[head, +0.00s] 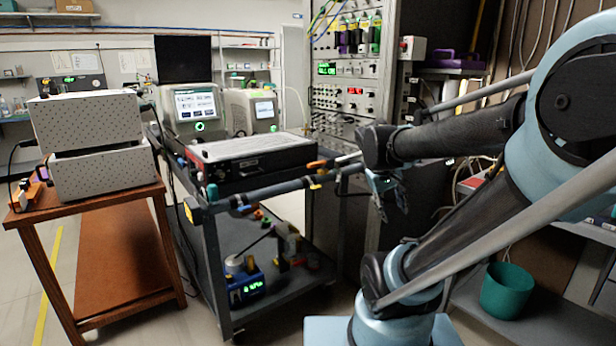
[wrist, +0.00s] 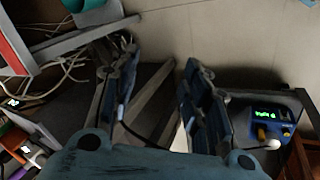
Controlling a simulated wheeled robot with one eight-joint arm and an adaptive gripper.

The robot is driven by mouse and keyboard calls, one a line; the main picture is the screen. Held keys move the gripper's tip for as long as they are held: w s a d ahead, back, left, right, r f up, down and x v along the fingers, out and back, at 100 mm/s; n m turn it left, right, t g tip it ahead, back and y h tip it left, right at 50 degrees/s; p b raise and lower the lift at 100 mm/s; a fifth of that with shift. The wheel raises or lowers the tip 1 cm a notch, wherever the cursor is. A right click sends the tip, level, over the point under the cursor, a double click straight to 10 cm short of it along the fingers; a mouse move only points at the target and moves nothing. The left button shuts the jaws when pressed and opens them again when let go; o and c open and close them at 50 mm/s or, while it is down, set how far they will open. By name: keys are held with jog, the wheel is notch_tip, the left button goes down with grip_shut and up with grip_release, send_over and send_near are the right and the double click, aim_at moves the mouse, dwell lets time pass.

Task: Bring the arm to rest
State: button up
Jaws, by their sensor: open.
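My gripper (head: 390,194) hangs from the end of my arm in the head view, fingers pointing down, in front of the grey instrument rack. In the wrist view my gripper (wrist: 157,100) shows its two blue finger assemblies spread apart, with nothing between them. The arm is folded, with its upper links crossing the right half of the head view. The gripper is just right of the dark cart (head: 212,270) and appears clear of it; the exact gap is hard to tell.
A wooden table (head: 105,212) with two stacked white boxes stands at left. The cart carries a flat instrument (head: 250,153) and, below, a blue device (head: 245,288). A tall rack (head: 345,100) stands behind my gripper. A green bin (head: 507,290) sits on the lower right shelf.

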jog(key=s+a+f+m+y, duration=0.2)
jog(key=s+a+f+y, duration=0.2)
jog(key=s+f, duration=0.4)
jog(key=shift+s+a+f, duration=0.35)
jog(key=shift+s+a, duration=0.45)
jog(key=shift+s, duration=0.25)
jog(key=shift+w+f, duration=0.2)
jog(key=shift+w, duration=0.25)
jog(key=shift+s, duration=0.1)
dwell(0.8)
dwell(0.4)
